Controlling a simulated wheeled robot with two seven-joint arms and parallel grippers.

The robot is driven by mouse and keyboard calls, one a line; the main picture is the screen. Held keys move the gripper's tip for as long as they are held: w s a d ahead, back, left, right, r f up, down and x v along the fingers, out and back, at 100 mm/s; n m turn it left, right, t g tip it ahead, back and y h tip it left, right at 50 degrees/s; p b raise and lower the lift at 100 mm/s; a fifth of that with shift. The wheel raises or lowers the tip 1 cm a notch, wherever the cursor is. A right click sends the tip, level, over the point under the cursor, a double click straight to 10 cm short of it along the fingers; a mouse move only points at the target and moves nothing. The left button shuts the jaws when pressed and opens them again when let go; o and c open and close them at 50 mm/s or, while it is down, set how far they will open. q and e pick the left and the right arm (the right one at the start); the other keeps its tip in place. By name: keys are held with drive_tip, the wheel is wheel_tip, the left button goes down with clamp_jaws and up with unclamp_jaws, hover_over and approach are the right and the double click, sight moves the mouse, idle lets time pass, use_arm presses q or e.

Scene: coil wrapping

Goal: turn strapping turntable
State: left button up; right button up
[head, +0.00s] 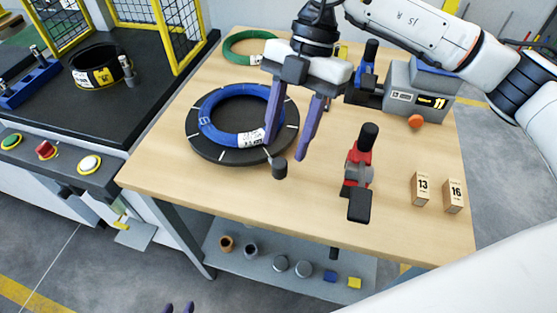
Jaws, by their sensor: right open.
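The strapping turntable is a dark disc (197,147) with white marks on its rim, lying on the wooden table. A blue coil (213,133) with a white label lies flat on it. A dark upright knob (280,169) stands at the turntable's front right edge. My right gripper (285,148) points down over the turntable's right side, its purple fingers spread and empty. Its fingertips are just above and around the knob's area in the picture; contact cannot be told. Only the purple fingertips of my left gripper (177,308) show at the bottom edge, away from the table.
A red and black hand tool (358,171) stands right of the turntable. Blocks marked 13 (420,189) and 16 (453,196) stand at the right. A grey machine (411,95) and a green coil (230,51) are behind. A black bench (75,115) is left.

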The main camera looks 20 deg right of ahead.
sight(280, 162)
drive_tip(key=x, duration=0.6)
drive_tip(key=shift+a, duration=0.1)
drive_tip(key=shift+r, duration=0.1)
clamp_jaws()
